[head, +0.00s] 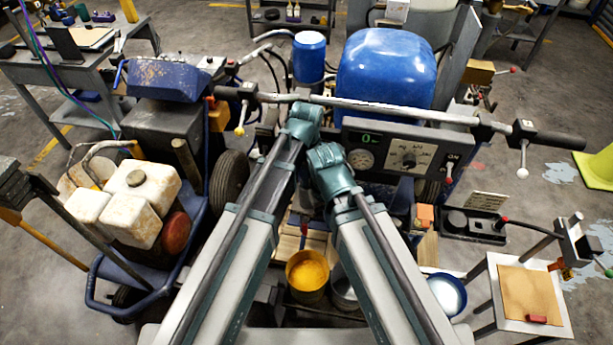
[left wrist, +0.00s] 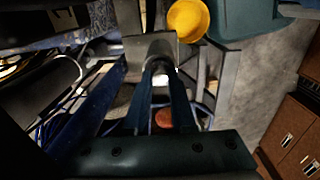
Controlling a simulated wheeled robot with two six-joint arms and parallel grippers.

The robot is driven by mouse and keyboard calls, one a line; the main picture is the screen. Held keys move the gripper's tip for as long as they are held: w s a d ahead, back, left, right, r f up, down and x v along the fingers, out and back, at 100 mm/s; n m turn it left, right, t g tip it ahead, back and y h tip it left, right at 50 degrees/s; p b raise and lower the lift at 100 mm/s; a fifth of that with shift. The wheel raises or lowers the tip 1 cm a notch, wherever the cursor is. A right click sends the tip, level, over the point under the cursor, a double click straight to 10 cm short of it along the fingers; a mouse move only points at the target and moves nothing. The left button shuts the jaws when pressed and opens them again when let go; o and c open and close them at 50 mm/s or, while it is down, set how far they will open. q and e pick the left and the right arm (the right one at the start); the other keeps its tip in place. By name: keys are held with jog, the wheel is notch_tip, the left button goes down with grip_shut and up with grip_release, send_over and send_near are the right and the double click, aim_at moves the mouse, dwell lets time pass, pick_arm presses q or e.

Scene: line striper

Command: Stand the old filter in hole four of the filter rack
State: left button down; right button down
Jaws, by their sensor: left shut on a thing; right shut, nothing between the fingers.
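My left gripper (head: 303,122) is over the middle of the line striper, just below the handlebar. Its wrist hides its fingers in the head view. In the left wrist view its two dark fingers (left wrist: 161,72) converge on a small thing, too dark and partly covered to identify for certain as the old filter. My right gripper (head: 330,166) is lower and slightly to the right, shut and empty, its fingertips hidden beneath the wrist. I cannot pick out the filter rack or its hole four in either view.
The handlebar (head: 390,108) crosses above the control panel (head: 408,160). A cart with stained white jugs (head: 140,205) is left. A small table (head: 527,292) is right.

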pick_arm(q)
jog(key=shift+r+p, duration=0.4)
jog(key=shift+r, duration=0.1)
pick_arm(e)
jog(key=shift+r, duration=0.45)
